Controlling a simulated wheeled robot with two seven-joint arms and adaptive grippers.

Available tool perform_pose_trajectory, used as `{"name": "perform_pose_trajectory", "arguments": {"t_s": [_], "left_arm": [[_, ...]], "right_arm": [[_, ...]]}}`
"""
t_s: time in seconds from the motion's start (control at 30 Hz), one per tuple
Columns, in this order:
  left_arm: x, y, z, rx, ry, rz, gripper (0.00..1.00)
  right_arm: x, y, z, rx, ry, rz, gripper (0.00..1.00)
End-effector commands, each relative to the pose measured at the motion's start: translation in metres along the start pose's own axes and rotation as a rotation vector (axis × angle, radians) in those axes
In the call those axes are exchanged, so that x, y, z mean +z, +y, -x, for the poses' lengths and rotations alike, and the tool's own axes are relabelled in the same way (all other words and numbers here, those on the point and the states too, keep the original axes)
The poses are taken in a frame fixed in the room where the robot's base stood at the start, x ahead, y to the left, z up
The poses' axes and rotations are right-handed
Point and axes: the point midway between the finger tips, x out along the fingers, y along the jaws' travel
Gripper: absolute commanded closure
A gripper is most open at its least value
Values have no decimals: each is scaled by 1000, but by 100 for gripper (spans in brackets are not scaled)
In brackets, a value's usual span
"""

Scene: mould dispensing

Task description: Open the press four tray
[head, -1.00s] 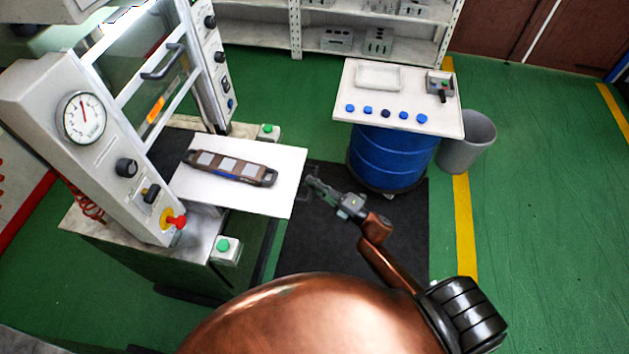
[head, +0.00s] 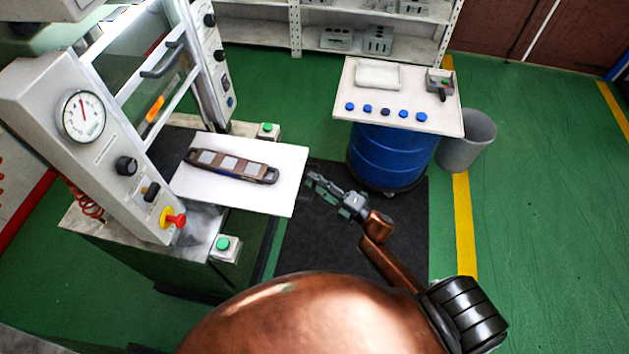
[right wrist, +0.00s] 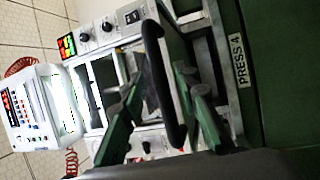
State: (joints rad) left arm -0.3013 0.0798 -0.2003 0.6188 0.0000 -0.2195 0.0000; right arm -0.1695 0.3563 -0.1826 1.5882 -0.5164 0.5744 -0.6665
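A press (head: 100,150) with a gauge stands at the left in the head view. A white flat tray (head: 285,195) sticks out from it, with a brown mould (head: 230,166) lying on top. My right gripper (head: 312,185) is just off the tray's right edge, and the exact gap is unclear. In the right wrist view, a "PRESS 4" label (right wrist: 238,60) sits at the right on a metal edge. There, a black bar handle (right wrist: 162,85) lies between the two separated green fingers of my right gripper (right wrist: 150,95); no closed grip shows. My left gripper is not seen.
A blue drum (head: 388,157) with a white top (head: 400,90) holding blue buttons stands beyond my right gripper. A grey bin (head: 467,142) is beside it. Green-button boxes (head: 226,247) flank the tray. A black mat (head: 330,250) covers the floor below my right arm.

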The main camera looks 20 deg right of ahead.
Motion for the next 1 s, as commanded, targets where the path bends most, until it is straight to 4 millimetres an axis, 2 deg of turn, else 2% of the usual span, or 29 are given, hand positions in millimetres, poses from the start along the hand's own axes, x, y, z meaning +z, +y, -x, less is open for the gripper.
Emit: {"name": "perform_pose_trajectory", "arguments": {"t_s": [0.17,0.63,0.8,1.0], "left_arm": [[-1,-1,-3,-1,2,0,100],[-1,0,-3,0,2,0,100],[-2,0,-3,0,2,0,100],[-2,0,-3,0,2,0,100]], "right_arm": [[0,-1,12,-3,-2,-1,71],[0,0,101,-3,-2,-1,71],[0,1,116,-1,0,0,71],[0,1,120,0,1,0,71]]}}
